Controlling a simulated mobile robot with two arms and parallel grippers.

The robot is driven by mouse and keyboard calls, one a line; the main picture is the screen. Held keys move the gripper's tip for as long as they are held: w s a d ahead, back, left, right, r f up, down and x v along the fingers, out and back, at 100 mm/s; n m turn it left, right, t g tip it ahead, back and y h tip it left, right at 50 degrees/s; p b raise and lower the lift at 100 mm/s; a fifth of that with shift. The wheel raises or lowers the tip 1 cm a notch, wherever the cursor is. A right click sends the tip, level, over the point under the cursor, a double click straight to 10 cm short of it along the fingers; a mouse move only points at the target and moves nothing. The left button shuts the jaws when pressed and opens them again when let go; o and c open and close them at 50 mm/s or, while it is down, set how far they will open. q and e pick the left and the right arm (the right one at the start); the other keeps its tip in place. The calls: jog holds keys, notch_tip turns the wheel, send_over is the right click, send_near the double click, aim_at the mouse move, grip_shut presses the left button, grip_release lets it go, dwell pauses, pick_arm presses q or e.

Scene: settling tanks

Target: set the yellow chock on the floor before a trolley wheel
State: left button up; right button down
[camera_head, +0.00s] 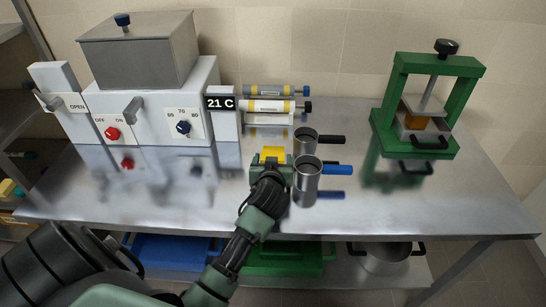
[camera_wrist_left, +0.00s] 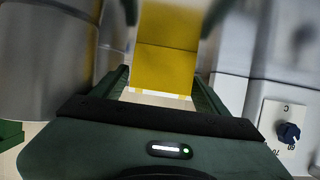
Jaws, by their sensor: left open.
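A yellow block (camera_head: 273,154), which I take to be the chock, is on the steel table near its middle. My left gripper (camera_head: 271,168) is at the block, reaching in from the front. In the left wrist view the yellow block (camera_wrist_left: 166,55) stands between the two open fingers of the gripper (camera_wrist_left: 160,88). I cannot tell whether the fingers touch it. The block's lower part is hidden by the gripper in the head view. No trolley wheel shows clearly. My right gripper is not in view.
Two metal cups, one with a blue handle (camera_head: 307,182) and one with a black handle (camera_head: 306,140), stand close right of my gripper. A white machine (camera_head: 150,105) is left, a green press (camera_head: 396,85) right. Blue (camera_head: 170,250) and green trays (camera_head: 290,262) lie below the table (camera_head: 370,212).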

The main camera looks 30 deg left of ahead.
pick_arm(q)
jog(key=x, duration=0.4)
jog(key=shift+s, duration=0.1)
jog(key=shift+r, duration=0.1)
jog(key=c, duration=1.6)
